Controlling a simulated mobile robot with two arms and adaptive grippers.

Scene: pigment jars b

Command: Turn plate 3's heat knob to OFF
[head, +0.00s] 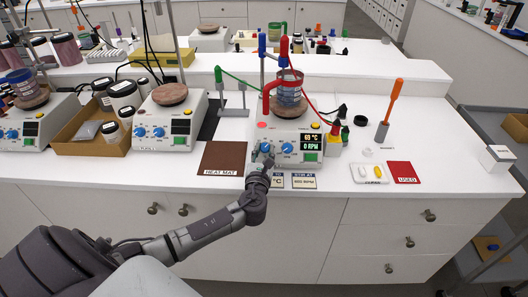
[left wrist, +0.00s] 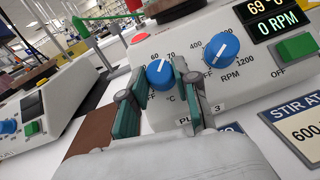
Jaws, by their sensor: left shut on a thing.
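Plate 3 (head: 289,128) is a white hot plate with a dark display reading about 69 °C and 0 RPM. Its heat knob (left wrist: 160,73) is blue with a white pointer line, at the left of the panel above a "°C" mark. The pointer points up, toward the upper numbers of the scale; the OFF mark is partly hidden. My left gripper (left wrist: 159,88) is shut on the heat knob, one finger on each side. In the head view the left gripper (head: 263,161) is at the plate's front face. My right gripper is not in view.
The RPM knob (left wrist: 221,50) sits just right of the heat knob, and a green switch (left wrist: 297,46) further right. A beaker (head: 289,93) with a red clamp stands on plate 3. A brown heat mat (head: 222,157) lies to the left, and a "STIR AT" card (head: 304,181) in front.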

